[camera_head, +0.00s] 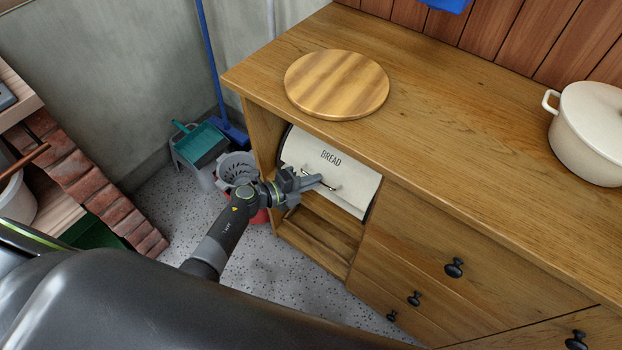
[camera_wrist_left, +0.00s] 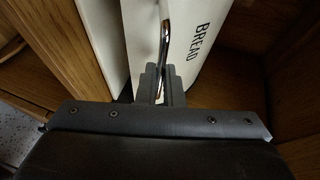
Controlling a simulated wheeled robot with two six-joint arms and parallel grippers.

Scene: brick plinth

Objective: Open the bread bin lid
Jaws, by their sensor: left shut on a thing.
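The bread bin (camera_head: 352,176) is cream with dark side edges and the word BREAD on its lid. It sits in the open niche of the wooden cabinet, under the worktop. Its metal handle (camera_head: 335,186) is on the lid front, below the lettering. My left gripper (camera_head: 316,182) reaches in from the left, with its fingers shut on the handle. The left wrist view shows the handle (camera_wrist_left: 166,42) between the fingertips (camera_wrist_left: 162,82), beside the cream lid (camera_wrist_left: 193,45). The inside of the bin is hidden. My right gripper is not in view.
The worktop edge overhangs the bin, and a round wooden board (camera_head: 337,84) lies above it. A white pot (camera_head: 590,130) stands at the right. Drawers with black knobs (camera_head: 454,268) adjoin the niche. A grey mop bucket (camera_head: 237,168) stands on the floor left of the cabinet.

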